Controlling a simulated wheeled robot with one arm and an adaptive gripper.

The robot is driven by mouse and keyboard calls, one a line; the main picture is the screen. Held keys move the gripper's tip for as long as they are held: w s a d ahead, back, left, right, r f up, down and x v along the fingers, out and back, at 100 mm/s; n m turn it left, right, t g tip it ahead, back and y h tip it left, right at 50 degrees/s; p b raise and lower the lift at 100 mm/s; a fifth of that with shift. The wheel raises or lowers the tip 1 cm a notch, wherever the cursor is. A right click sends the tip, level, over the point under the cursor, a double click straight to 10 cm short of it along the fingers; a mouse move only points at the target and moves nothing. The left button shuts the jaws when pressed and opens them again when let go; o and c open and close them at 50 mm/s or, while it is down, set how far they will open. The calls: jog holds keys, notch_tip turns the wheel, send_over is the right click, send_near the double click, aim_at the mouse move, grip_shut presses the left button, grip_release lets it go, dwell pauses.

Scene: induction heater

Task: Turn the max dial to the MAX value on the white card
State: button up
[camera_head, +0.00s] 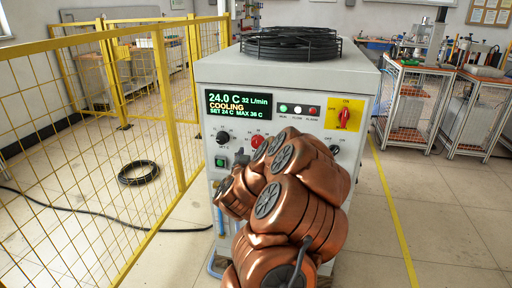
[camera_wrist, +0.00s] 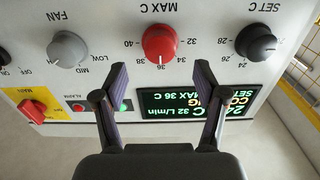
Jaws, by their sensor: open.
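The red MAX C dial (camera_wrist: 159,43) shows upside down in the wrist view, with its white mark at about 36. Its scale numbers run around it. In the head view the red dial (camera_head: 257,141) is partly beside my copper arm. My gripper (camera_wrist: 160,78) is open and empty, its two fingers spread below the dial in the wrist picture, apart from it. In the head view my arm hides the gripper. The display (camera_head: 240,105) reads 24.0 C, 32 L/min, COOLING, SET 24 C, MAX 36 C. I cannot make out a white card in either view.
The black SET C dial (camera_wrist: 255,43) and grey FAN dial (camera_wrist: 68,48) flank the red one. A red main switch (camera_wrist: 33,110) is on yellow. A coiled black hose (camera_head: 290,43) lies on the cabinet (camera_head: 300,70). A yellow fence (camera_head: 90,130) stands to the left.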

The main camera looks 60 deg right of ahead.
aim_at(256, 145)
jog(key=shift+x, duration=3.15)
jog(key=c, duration=1.1)
jog(key=shift+f, duration=0.1)
jog(key=shift+c, duration=0.2)
jog(key=shift+m+b, duration=0.3)
jog(key=shift+b, duration=0.05)
jog(key=m+b, duration=0.2)
jog(key=shift+f+m+b, duration=0.15)
jog(key=shift+m+b, duration=0.2)
jog(key=shift+m, duration=0.05)
jog(key=m+b, duration=0.3)
jog(key=m, duration=0.1)
jog(key=shift+b, duration=0.35)
jog(key=shift+m+b, duration=0.35)
jog(key=shift+m, duration=0.25)
jog(key=shift+r, duration=0.2)
